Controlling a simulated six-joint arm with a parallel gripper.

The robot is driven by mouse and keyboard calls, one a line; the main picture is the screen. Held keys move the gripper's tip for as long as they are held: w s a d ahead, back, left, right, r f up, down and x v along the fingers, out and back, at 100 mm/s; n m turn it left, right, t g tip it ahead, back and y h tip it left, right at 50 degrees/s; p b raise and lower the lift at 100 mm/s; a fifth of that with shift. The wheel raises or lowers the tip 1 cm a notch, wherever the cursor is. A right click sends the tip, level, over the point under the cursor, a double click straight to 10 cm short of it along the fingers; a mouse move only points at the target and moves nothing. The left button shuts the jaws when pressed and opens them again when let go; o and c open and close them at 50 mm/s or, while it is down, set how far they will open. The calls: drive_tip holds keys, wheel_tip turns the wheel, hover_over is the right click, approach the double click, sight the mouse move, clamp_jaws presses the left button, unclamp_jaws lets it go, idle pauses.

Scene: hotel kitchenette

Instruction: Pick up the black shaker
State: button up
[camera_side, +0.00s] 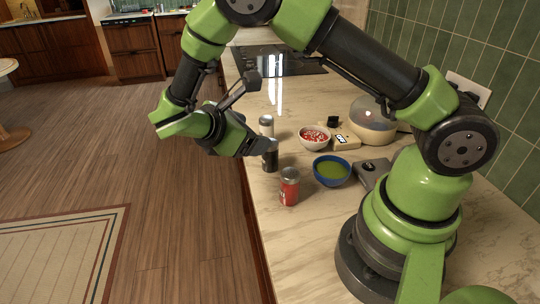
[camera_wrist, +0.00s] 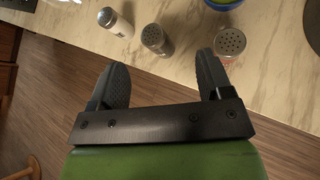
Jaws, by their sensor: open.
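The black shaker (camera_side: 270,160) stands upright on the counter near its left edge. It has a metal top and shows in the wrist view (camera_wrist: 156,42) just beyond the fingertips, a little left of the middle of the gap. My gripper (camera_side: 259,147) is open and empty, close to the shaker's upper left side in the side view. Both fingers show in the wrist view (camera_wrist: 164,64), with bare space between them. I cannot tell whether a finger touches the shaker.
A white shaker (camera_side: 266,127) stands behind the black one, and a red shaker (camera_side: 289,188) in front. A blue bowl (camera_side: 331,181) with green contents, a white bowl (camera_side: 314,146) and a grey device (camera_side: 371,173) lie to the right. The counter edge is close on the left.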

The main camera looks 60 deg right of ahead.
sight(270, 149)
drive_tip(key=d+f+n+h, duration=0.1)
drive_tip(key=f, duration=0.1)
drive_tip(key=w+d+f+n+t+h, duration=0.1)
drive_tip(key=d+f+n, duration=0.1)
drive_tip(key=f, duration=0.1)
drive_tip(key=d+f+n+t+h, duration=0.1)
drive_tip(key=f, duration=0.2)
drive_tip(key=shift+w+d+f+n, duration=0.15)
drive_tip(key=shift+d+n, duration=0.05)
drive_tip(key=shift+n, duration=0.2)
drive_tip(key=x, duration=0.5)
drive_tip(key=shift+s+d, duration=0.1)
drive_tip(key=shift+s, duration=0.2)
drive_tip(key=shift+c, duration=0.3)
drive_tip(key=c, duration=1)
